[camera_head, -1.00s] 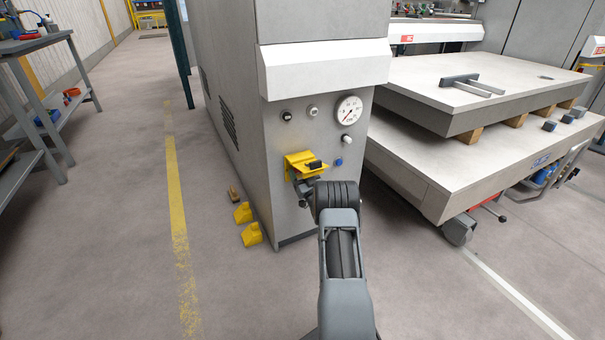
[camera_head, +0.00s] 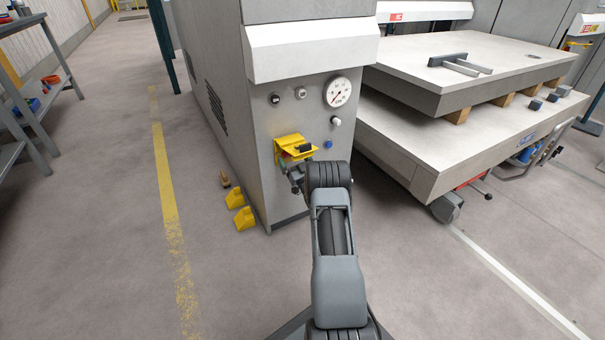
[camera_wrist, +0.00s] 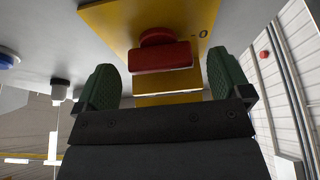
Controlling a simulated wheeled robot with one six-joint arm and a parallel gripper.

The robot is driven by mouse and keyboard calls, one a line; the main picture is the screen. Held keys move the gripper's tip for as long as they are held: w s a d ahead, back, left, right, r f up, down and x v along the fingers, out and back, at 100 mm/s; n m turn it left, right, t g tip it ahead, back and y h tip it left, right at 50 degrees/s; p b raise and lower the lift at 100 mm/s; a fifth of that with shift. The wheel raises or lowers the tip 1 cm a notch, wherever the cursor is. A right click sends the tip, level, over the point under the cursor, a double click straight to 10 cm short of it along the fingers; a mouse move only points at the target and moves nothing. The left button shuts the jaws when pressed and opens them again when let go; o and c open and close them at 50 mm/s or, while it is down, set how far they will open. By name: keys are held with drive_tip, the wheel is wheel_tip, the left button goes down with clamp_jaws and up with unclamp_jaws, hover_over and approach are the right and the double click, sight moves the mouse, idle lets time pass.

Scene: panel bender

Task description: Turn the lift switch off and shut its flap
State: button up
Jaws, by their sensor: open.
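The lift switch shows in the wrist view as a red handle (camera_wrist: 160,56) on a yellow plate (camera_wrist: 115,18), with a "0" mark to its right. The yellow flap (camera_head: 287,143) stands out from the grey cabinet's front panel in the head view; its exact angle is hard to tell. My gripper (camera_wrist: 164,84) is open, its green fingertips on either side of the red handle with gaps visible. A yellow strip (camera_wrist: 168,99) lies below the handle, partly hidden by my gripper. In the head view, my gripper (camera_head: 297,171) is just below the flap, largely hidden by my arm.
The cabinet (camera_head: 257,125) carries a round gauge (camera_head: 338,91), a white knob (camera_head: 335,121) and a blue button (camera_head: 329,145) beside the flap. Yellow wedges (camera_head: 244,218) lie on the floor at its left. A lift table (camera_head: 420,150) stands close on the right. Floor at left is open.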

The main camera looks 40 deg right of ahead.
drive_tip(key=p+v, duration=0.3)
drive_tip(key=v, duration=0.9)
drive_tip(key=shift+s, duration=0.1)
